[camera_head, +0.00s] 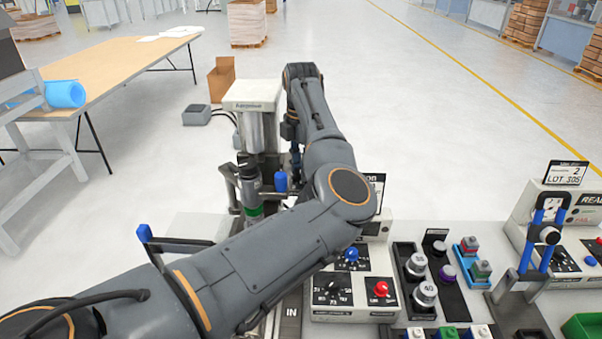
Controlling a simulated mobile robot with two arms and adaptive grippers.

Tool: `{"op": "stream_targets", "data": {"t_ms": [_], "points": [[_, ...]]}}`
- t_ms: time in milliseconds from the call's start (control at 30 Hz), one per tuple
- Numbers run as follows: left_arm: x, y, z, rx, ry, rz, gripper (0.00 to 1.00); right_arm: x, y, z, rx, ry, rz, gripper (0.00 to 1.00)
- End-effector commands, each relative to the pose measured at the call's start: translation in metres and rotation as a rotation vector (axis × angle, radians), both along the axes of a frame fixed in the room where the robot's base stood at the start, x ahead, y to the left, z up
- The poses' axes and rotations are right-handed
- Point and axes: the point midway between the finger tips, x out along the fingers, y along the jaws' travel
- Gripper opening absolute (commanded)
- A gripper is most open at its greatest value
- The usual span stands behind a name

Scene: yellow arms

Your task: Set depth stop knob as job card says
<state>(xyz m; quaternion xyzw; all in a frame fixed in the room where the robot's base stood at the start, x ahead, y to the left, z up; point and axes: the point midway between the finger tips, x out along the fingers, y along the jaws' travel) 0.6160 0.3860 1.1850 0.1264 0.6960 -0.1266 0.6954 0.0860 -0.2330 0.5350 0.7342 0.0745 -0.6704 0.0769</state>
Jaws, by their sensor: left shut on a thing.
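The press (254,98) stands at the centre, with a pale head and a dark spindle (249,185) with a green band. My left arm crosses the view from the lower left, bends at the elbow and reaches back along the press's right side. My left gripper (294,150) points down there, shut on what seems to be the depth stop knob; the grip is mostly hidden. A blue cylindrical part (280,181) shows close below it. A white card (377,190), perhaps the job card, is largely covered by my elbow and unreadable. My right gripper is not in view.
A control panel (318,310) with a black dial, blue knob and red button stands in front. Trays of metal and coloured parts (420,268) lie right of it. A blue-armed fixture (545,232) and a tester marked LOT 305 (565,172) stand farther right.

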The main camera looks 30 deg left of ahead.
Motion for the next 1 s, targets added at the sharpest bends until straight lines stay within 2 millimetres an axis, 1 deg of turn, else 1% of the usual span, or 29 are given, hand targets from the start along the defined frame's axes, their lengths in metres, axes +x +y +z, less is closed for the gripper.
{"op": "stream_targets", "data": {"t_ms": [33,100,300,500,700,1000], "points": [[0.001,0.0,-0.003,0.0,-0.003,-0.04,0.0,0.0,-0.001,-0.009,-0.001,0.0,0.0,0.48],[0.001,0.0,-0.003,0.0,-0.002,-0.098,0.0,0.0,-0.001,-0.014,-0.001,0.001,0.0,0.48],[0.0,0.0,-0.002,0.001,-0.003,-0.248,0.0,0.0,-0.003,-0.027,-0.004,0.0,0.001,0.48],[0.0,0.0,-0.001,0.001,-0.004,-0.356,0.0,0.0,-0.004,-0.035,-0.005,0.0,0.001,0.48],[0.0,0.0,0.0,0.0,-0.002,-0.416,0.0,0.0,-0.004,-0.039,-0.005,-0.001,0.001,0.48],[0.0,0.0,0.001,0.0,-0.001,-0.438,0.0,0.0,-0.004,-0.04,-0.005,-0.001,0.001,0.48]]}}
